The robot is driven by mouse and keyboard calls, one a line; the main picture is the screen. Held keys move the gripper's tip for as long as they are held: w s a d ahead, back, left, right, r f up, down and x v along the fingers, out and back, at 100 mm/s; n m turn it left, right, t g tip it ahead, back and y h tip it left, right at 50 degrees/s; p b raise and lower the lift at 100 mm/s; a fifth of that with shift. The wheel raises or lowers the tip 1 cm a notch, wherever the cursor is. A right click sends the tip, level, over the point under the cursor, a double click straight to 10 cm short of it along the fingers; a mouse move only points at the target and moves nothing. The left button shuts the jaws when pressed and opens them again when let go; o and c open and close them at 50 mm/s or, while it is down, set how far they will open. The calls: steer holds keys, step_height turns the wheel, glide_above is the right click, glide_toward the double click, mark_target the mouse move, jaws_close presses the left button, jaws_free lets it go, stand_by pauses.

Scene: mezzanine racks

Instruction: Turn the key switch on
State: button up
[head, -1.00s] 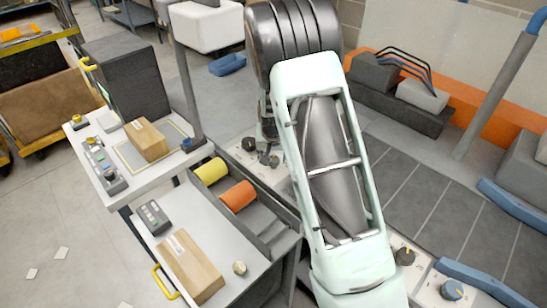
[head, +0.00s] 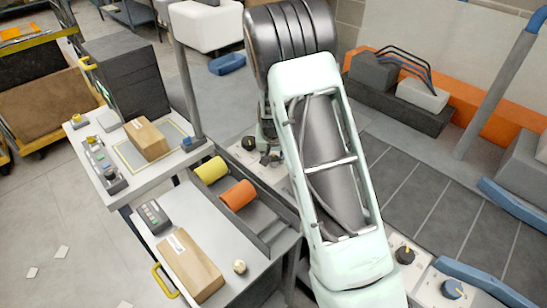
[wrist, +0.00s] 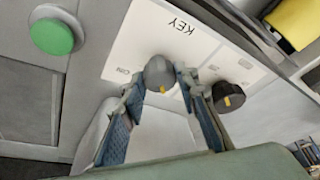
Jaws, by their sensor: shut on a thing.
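In the wrist view, the key switch (wrist: 157,71) is a round dark grey knob with a yellow mark on its lower edge in the picture. It sits on a white panel plate (wrist: 150,38) with the word KEY printed upside down above it and a small ON label to its left. My gripper (wrist: 159,84) is shut on the knob, with a blue-grey padded finger on either side. The yellow mark points down in the picture, not toward the ON label. In the head view my arm hides most of the gripper and the key switch.
A second dark knob (wrist: 229,96) with a yellow mark is close to the right finger. A green button (wrist: 52,36) is at upper left. In the head view, a trough with yellow (head: 210,169) and orange rolls (head: 238,195) lies left of my arm.

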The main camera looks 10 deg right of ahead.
steer(key=shift+a, duration=0.1)
steer(key=m, duration=0.2)
steer(key=m+h, duration=0.1)
steer(key=m, duration=0.1)
steer(key=shift+w+a+g+h, duration=0.1)
steer(key=shift+g+h, duration=0.2)
steer(key=m+g+h, duration=0.1)
steer(key=m, duration=0.3)
steer(key=shift+w+m, duration=0.1)
steer(key=shift+m, duration=0.2)
steer(key=m+g+b, duration=0.1)
steer(key=m, duration=0.1)
steer(key=m+g+b, duration=0.1)
steer(key=m, duration=0.2)
steer(key=shift+w+f+h, duration=0.1)
steer(key=shift+w+h, duration=0.05)
steer(key=shift+h, duration=0.25)
steer(key=shift+a+m+g+b, duration=0.1)
steer(key=shift+m+g+b, duration=0.65)
steer(key=shift+m, duration=1.35)
steer(key=o, duration=1.1)
steer(key=shift+o, duration=0.2)
